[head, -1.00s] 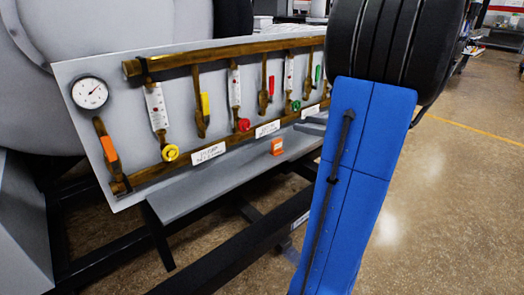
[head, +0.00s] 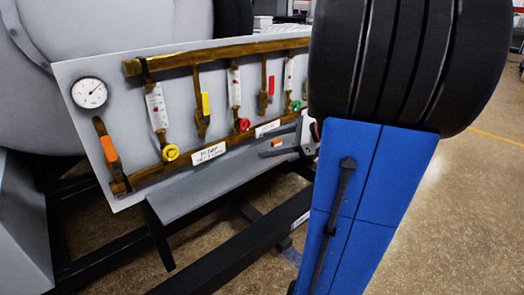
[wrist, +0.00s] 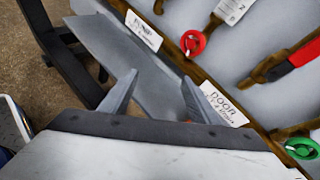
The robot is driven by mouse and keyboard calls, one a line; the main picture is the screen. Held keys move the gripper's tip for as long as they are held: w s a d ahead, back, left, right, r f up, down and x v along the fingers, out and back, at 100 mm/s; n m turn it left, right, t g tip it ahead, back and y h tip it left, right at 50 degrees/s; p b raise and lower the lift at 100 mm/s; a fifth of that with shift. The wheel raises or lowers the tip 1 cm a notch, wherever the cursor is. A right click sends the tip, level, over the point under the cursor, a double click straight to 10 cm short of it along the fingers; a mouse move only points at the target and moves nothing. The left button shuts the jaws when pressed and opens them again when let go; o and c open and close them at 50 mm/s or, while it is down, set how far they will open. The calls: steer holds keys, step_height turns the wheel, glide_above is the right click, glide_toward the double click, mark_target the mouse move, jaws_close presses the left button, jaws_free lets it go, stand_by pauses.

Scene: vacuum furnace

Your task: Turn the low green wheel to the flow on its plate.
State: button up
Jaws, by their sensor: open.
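The low green wheel (head: 296,105) sits at the foot of a white flow tube (head: 289,73) on the grey panel, beside my dark arm link in the head view. In the wrist view the green wheel (wrist: 302,148) is at the lower right, clear of my fingers. My gripper (wrist: 156,102) is open and empty, in front of the panel's lower edge, left of the wheel. A white plate (wrist: 222,103) beginning "DOOR" lies between my right finger and the wheel; its small print is unclear. The tube's reading is too small to tell.
A red wheel (head: 243,124) and a yellow wheel (head: 170,152) sit along the same brown pipe. A red-handled lever (wrist: 292,58) stands between the red and green wheels. A grey ledge (head: 205,188) runs below the panel. A gauge (head: 89,92) is at left.

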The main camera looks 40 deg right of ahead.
steer(key=shift+s+a+f+n+g, duration=0.15)
steer(key=shift+a+n+g, duration=0.15)
steer(key=shift+a, duration=0.35)
steer(key=shift+s+a+f+n+g, duration=0.15)
steer(key=shift+a+n+g, duration=0.15)
steer(key=shift+a, duration=0.4)
steer(key=shift+s+a+f+n+g, duration=0.1)
steer(key=shift+a+f+n+g, duration=0.1)
steer(key=shift+a+n, duration=0.35)
steer(key=shift+a, duration=0.15)
steer(key=s+a+f+n+g+h, duration=0.1)
steer(key=s+a+f+n+g, duration=0.1)
steer(key=s+a+n+g, duration=0.25)
steer(key=s+a+f+n+g, duration=0.1)
steer(key=s+a+f+n, duration=0.15)
steer(key=a+n, duration=0.4)
steer(key=s+a+n+h, duration=0.3)
steer(key=s+n+h, duration=0.3)
steer(key=s+n, duration=0.3)
steer(key=n+t, duration=0.1)
steer(key=n, duration=0.2)
steer(key=shift+s+a, duration=0.2)
steer(key=shift+s, duration=0.05)
